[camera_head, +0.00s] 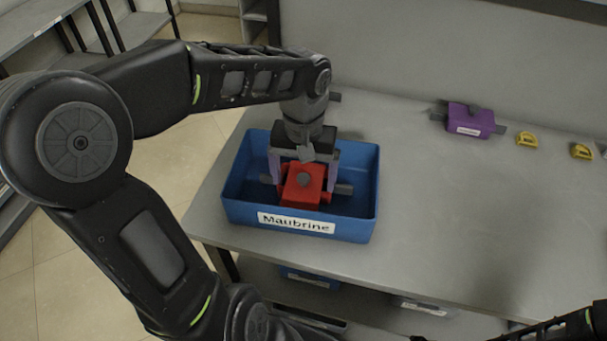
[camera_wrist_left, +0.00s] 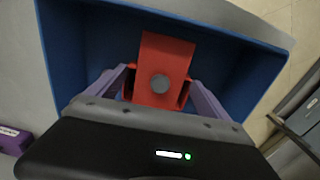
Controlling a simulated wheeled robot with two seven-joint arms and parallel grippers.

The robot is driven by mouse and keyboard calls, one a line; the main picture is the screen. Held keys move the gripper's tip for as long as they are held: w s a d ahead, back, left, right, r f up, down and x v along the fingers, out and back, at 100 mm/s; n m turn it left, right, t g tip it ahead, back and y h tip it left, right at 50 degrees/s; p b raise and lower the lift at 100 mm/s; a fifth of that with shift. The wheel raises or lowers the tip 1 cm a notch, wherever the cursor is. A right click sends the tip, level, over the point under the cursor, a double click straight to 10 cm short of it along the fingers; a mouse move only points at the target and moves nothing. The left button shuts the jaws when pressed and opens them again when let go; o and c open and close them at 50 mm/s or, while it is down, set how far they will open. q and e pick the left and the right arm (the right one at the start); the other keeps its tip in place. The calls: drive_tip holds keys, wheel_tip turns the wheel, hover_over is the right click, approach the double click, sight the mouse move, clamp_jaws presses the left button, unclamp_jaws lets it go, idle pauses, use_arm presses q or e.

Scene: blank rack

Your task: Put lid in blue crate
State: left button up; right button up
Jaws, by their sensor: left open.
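The red lid (camera_head: 302,190) with a round grey knob is inside the blue crate (camera_head: 345,228), which has a white label reading "Maubrine". My left gripper (camera_head: 303,178) reaches down into the crate from above. Its two purple fingers stand apart, one on each side of the lid. The left wrist view also shows the lid (camera_wrist_left: 166,62) between the open fingers (camera_wrist_left: 160,92), with the blue crate's wall (camera_wrist_left: 85,45) around it. I cannot tell whether the fingers touch the lid. The lid's underside is hidden. My right gripper is not visible; only part of that arm shows at lower right.
The crate stands at the left front of a grey table (camera_head: 440,210). A purple labelled object (camera_head: 470,119) and two small yellow pieces (camera_head: 527,140) (camera_head: 581,151) lie at the back right. The table's middle and right are clear. Another blue bin (camera_head: 308,277) is below the table.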

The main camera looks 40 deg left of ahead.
sight(303, 177)
use_arm(q)
drive_tip(key=shift+r+b, duration=0.35)
drive_tip(key=shift+r, duration=0.35)
wheel_tip(303, 177, up, 11)
drive_tip(key=p, duration=0.1)
drive_tip(key=shift+p, duration=0.3)
drive_tip(key=shift+f, duration=0.15)
